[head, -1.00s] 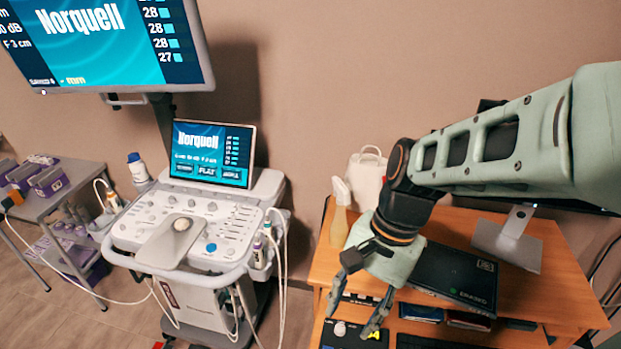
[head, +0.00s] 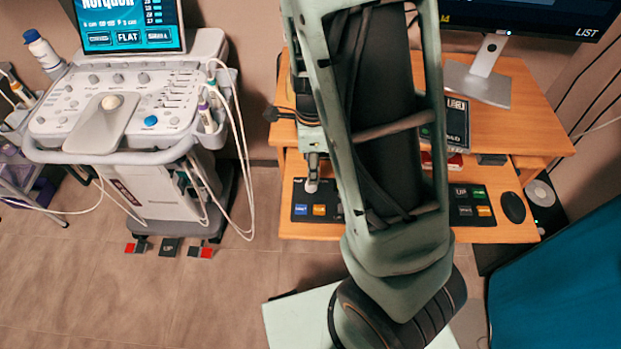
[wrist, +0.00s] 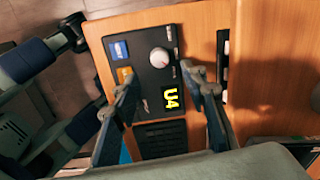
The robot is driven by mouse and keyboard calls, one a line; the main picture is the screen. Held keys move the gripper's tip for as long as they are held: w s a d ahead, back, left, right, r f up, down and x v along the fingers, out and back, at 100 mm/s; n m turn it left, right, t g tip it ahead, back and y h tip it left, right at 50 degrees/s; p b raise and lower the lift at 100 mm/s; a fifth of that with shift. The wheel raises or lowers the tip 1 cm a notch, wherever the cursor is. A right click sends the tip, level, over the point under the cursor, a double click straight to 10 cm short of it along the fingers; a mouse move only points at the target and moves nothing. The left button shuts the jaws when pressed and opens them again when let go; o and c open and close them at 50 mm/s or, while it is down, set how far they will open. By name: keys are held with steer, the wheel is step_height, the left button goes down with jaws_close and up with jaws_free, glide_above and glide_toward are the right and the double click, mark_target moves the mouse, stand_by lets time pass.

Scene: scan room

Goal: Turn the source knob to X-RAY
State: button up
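The source knob is a round pale knob (wrist: 159,57) on a black control panel (wrist: 150,85) with a blue key, an orange key and a yellow-lit display. The head view also shows the knob (head: 311,187) at the panel's left part on the desk's front shelf. The marks around the knob are too small to read, so its setting is unclear. My gripper (wrist: 160,82) is open and empty, one finger on each side of the knob's line, with the knob showing beyond the fingertips. In the head view my arm hides most of the gripper and part of the panel.
An ultrasound cart (head: 60,150) with hanging cables stands to the left. A teal surface (head: 560,285) lies at the lower right.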

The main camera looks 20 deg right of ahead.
step_height(320, 180, down, 8)
steer(key=shift+w+r+b, duration=0.15)
steer(key=shift+r+b, duration=0.05)
steer(key=shift+b, duration=0.9)
steer(key=shift+c, duration=0.5)
jaws_close()
